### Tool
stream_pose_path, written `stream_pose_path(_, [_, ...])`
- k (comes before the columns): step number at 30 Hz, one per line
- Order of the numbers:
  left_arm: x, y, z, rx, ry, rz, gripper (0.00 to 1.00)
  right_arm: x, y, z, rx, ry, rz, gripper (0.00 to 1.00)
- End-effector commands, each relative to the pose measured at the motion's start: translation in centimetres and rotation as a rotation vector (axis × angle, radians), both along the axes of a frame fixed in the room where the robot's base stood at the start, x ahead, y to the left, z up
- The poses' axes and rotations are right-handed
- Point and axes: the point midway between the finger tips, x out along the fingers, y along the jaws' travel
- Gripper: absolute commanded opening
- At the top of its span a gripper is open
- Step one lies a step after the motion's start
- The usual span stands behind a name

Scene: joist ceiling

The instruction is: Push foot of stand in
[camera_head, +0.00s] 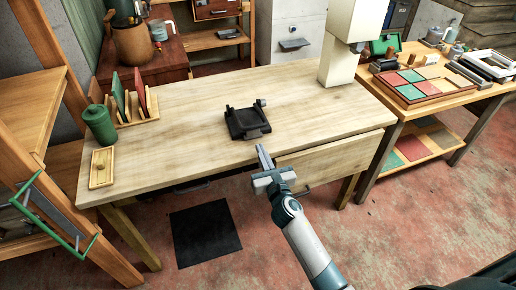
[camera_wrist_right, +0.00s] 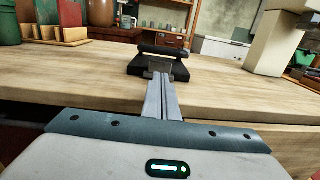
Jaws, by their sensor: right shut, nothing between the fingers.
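The stand (camera_head: 247,121) is a small black piece on the wooden table, a little right of its middle. A grey foot or tab (camera_head: 253,134) sticks out at its near edge. In the right wrist view the stand (camera_wrist_right: 158,62) is straight ahead, beyond the fingertips. My right gripper (camera_head: 263,155) is shut and empty, at the table's front edge, pointing at the stand's near side. Its fingers (camera_wrist_right: 160,85) line up with the stand in the right wrist view and partly cover its near edge; I cannot tell whether they touch. My left gripper is not in view.
The wooden table (camera_head: 190,125) is mostly bare around the stand. A green canister (camera_head: 99,124), a rack of boards (camera_head: 137,110) and a small wooden tray (camera_head: 101,168) stand at its left. A cream column (camera_head: 340,60) stands at its back right. A dark mat (camera_head: 206,233) lies on the floor.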

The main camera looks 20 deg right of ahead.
Motion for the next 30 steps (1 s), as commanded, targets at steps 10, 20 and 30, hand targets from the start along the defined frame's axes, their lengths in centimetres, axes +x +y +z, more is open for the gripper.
stream_pose_path(10, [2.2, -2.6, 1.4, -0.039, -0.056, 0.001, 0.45, -5.5, 0.1, -0.1, -0.001, 0.0, 0.002, 0.0])
stream_pose_path(20, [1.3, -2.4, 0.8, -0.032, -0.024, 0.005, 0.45, -7.8, 0.2, 0.0, 0.0, 0.0, 0.0, 0.0])
stream_pose_path(30, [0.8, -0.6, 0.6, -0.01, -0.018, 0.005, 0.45, -7.8, 0.2, 0.0, 0.0, 0.0, 0.0, 0.0])
